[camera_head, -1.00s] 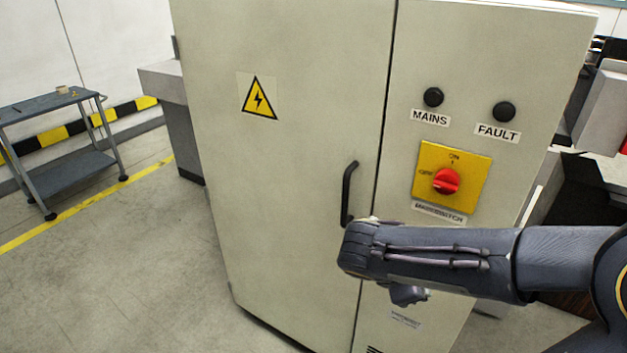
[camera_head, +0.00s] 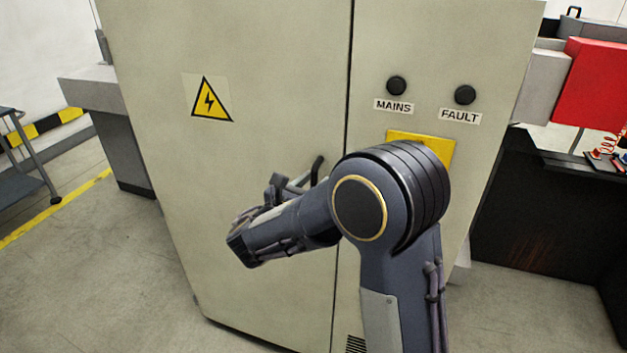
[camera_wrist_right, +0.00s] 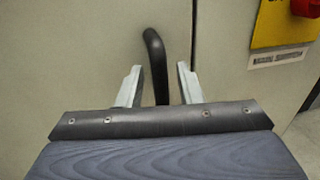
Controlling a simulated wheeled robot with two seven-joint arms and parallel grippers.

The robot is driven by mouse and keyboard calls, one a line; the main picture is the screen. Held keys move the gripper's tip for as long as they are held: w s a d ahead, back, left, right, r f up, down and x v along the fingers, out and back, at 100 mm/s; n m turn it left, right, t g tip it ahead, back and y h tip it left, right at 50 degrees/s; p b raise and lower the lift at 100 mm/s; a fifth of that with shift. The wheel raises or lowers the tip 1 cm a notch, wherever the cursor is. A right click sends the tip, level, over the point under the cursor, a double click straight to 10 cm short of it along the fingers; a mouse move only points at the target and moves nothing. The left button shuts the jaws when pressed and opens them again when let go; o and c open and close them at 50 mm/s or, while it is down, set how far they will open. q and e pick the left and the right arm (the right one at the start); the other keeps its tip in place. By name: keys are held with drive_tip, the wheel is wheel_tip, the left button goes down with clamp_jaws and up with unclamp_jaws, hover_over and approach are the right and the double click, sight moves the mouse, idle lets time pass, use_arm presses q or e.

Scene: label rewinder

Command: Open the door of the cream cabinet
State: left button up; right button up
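The cream cabinet (camera_head: 420,40) stands in front of me. Its door (camera_head: 270,60), with a yellow lightning sign, is shut along the dark vertical seam. The black door handle (camera_head: 317,168) is partly hidden behind my right arm in the head view. My right gripper (camera_head: 299,183) is at the handle. In the right wrist view, the gripper (camera_wrist_right: 159,68) is open, with one pale finger on each side of the handle (camera_wrist_right: 156,55) and gaps between. The handle's lower end is hidden behind the gripper body. My left gripper is in neither view.
A yellow switch plate (camera_head: 430,142) sits right of the seam, mostly behind my right arm; its red knob (camera_wrist_right: 305,8) shows in the wrist view. A grey table (camera_head: 95,90) stands left of the cabinet, and a black bench (camera_head: 540,210) right.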

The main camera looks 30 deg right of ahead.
drive_tip(key=shift+w+d, duration=0.15)
drive_tip(key=shift+d, duration=0.1)
clamp_jaws()
